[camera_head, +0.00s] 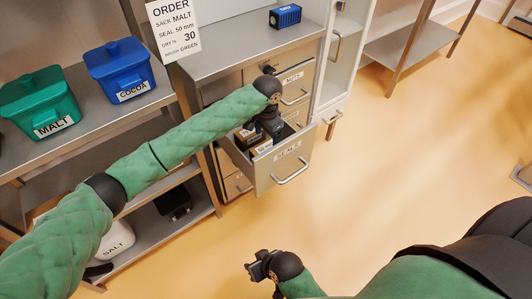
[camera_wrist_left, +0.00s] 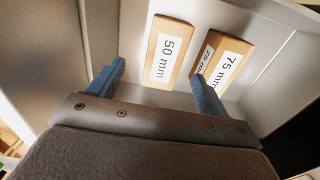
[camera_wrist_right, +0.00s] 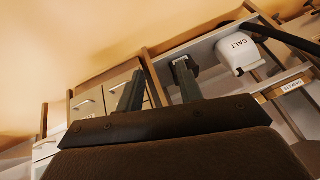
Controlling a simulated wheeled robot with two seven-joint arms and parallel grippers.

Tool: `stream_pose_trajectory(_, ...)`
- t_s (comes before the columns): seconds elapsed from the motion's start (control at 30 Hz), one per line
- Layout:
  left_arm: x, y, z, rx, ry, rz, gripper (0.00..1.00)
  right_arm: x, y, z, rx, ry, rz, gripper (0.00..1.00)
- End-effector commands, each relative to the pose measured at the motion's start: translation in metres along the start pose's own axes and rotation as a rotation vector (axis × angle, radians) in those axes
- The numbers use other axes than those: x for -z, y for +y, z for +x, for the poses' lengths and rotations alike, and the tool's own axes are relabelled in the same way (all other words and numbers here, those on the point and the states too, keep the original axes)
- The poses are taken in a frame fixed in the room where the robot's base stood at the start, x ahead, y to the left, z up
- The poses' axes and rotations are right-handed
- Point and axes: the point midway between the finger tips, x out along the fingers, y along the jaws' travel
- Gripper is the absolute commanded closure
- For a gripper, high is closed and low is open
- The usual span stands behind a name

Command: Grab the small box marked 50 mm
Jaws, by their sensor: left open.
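The small box marked 50 mm (camera_wrist_left: 169,52) is tan with a white label and lies in the open drawer labelled SEALS (camera_head: 273,178). My left gripper (camera_head: 254,133) is over the drawer. In the left wrist view its two blue fingers are apart and empty, with the 50 mm box ahead between them, not clasped. The arm and gripper partly hide the drawer contents in the head view. My right gripper (camera_head: 259,265) is open and empty, low above the floor.
An order sign (camera_head: 172,27) reads seal 50 mm. A blue block (camera_head: 285,17) sits on the cabinet top. Green MALT (camera_head: 38,103) and blue COCOA (camera_head: 120,70) bins stand on the left shelf, with a white SALT container (camera_head: 115,240) below. The floor right of the drawer is clear.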

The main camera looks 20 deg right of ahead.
Motion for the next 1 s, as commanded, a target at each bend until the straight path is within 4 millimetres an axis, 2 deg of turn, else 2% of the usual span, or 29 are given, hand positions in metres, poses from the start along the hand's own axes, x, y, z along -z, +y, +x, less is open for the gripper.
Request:
stream_pose_trajectory(0.37,0.001,-0.004,0.035,-0.002,-0.004,-0.001,0.22,0.006,-0.002,-0.011,0.001,-0.006,-0.001,0.64)
stream_pose_trajectory(0.6,0.002,-0.008,0.066,-0.002,-0.003,-0.002,0.22,0.011,-0.005,-0.026,0.003,-0.022,-0.003,0.64)
stream_pose_trajectory(0.73,0.003,-0.008,0.074,-0.002,-0.002,-0.001,0.22,0.012,-0.006,-0.028,0.004,-0.026,-0.003,0.64)
stream_pose_trajectory(0.97,0.003,-0.008,0.075,-0.002,-0.001,0.0,0.22,0.011,-0.006,-0.028,0.004,-0.027,-0.003,0.64)
stream_pose_trajectory(1.0,0.003,-0.008,0.075,-0.002,-0.001,0.0,0.28,0.011,-0.006,-0.028,0.004,-0.027,-0.003,0.64)
